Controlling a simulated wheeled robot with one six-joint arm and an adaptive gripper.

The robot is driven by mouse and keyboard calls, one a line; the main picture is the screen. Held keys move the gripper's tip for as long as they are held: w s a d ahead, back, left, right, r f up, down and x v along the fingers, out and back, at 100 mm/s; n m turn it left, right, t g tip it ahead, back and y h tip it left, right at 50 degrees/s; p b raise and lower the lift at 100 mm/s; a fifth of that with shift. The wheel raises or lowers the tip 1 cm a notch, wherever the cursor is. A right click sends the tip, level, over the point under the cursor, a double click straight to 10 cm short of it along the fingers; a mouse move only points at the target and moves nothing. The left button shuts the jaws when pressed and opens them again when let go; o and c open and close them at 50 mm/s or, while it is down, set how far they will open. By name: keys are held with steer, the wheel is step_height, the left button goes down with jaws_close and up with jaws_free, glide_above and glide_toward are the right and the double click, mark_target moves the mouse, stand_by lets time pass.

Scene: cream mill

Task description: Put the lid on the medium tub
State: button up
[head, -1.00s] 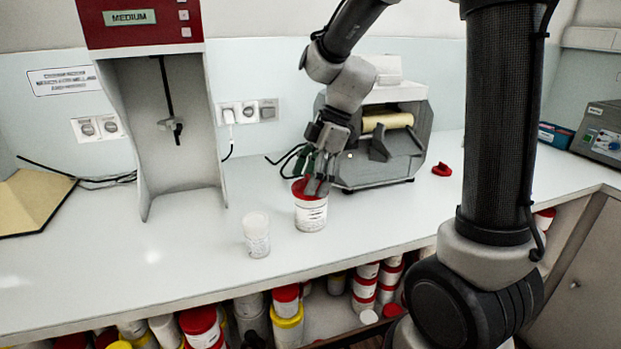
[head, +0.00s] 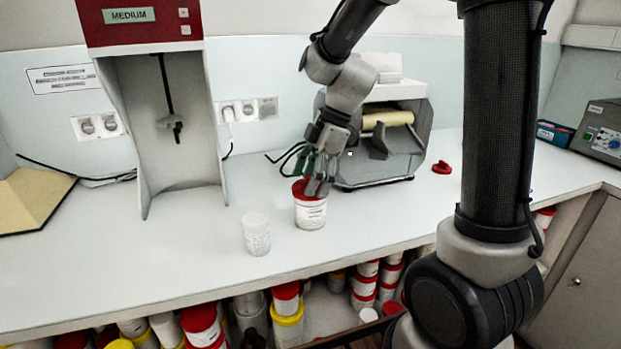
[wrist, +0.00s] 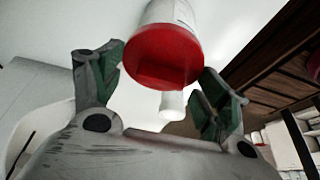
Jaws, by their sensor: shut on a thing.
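The white tub (head: 311,216) with a printed label stands upright on the bench. The red lid (head: 302,190) is at its top, and my gripper (head: 318,186) is over it from above, shut on the lid. In the wrist view the red lid (wrist: 168,50) lies between my two green-padded fingers (wrist: 163,82), with the white tub wall (wrist: 172,12) directly beyond it. The lid looks level with the rim, but I cannot tell whether it is fully seated. The fingers hide part of the lid in the head view.
A smaller whitish tub (head: 256,234) stands just left of the white tub. A roller mill (head: 385,140) is close behind my gripper, and a red-topped machine (head: 140,22) marked MEDIUM stands left. A small red piece (head: 441,168) lies right. Several tubs fill the shelf below.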

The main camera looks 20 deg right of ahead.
steer(key=o, duration=0.8)
steer(key=shift+r, duration=2.3)
jaws_close()
steer(key=shift+f, duration=0.4)
